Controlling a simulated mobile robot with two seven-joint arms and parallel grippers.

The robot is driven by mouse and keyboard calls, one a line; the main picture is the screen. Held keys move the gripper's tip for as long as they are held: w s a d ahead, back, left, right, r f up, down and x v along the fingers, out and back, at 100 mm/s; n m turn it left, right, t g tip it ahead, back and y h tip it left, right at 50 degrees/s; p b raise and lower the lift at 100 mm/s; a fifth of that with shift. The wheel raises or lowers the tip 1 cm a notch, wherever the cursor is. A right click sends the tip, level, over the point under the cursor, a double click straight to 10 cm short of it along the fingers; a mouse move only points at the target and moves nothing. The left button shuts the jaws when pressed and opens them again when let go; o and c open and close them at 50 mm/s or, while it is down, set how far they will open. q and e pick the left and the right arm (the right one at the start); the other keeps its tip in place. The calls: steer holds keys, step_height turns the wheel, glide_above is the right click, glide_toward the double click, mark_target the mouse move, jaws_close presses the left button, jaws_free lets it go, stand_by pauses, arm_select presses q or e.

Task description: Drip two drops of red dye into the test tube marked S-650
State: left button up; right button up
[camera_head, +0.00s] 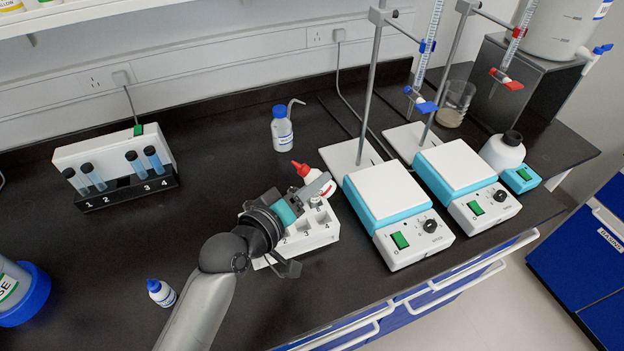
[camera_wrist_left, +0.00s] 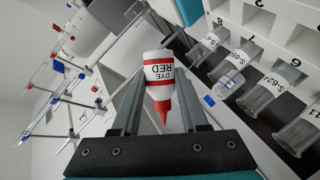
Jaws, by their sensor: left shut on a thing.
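The red dye bottle (camera_head: 320,183) is white with a red tip and sits between the fingers of my left gripper (camera_head: 308,198), above the white rack (camera_head: 321,240). In the left wrist view, the bottle (camera_wrist_left: 159,76) reads "DYE RED"; its red nozzle points toward the gripper base. My left gripper (camera_wrist_left: 160,108) is shut on it. The wrist view shows several clear tubes at the right. One tube (camera_wrist_left: 226,83) has a partly hidden label starting "S-65"; its neighbour (camera_wrist_left: 258,98) reads "S-624". My arm hides part of the rack in the head view. My right gripper is not in view.
A small blue-capped bottle (camera_head: 161,292) stands left of my arm. A wash bottle (camera_head: 282,130) stands behind the rack. Two stirrer plates (camera_head: 392,197) (camera_head: 453,166) with burette stands are at the right. Another tube rack (camera_head: 115,157) is at the left.

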arm_select(q)
steer(key=f+n+h+b, duration=0.1)
steer(key=b, duration=0.3)
steer(key=d+f+n+b, duration=0.1)
steer(key=n+b, duration=0.1)
steer(key=b, duration=0.2)
steer(key=shift+s+f+n+h, duration=0.15)
steer(key=shift+f+n+h, duration=0.15)
steer(key=shift+f+h, duration=0.1)
steer(key=shift+f+n+t+b, duration=0.15)
steer(key=shift+n+t+b, duration=0.45)
steer(key=shift+b, duration=0.6)
steer(key=shift+h, duration=0.3)
steer(key=n+b, duration=0.1)
steer(key=n, duration=0.1)
steer(key=shift+s+n+h, duration=0.1)
steer(key=shift+n+h, duration=0.2)
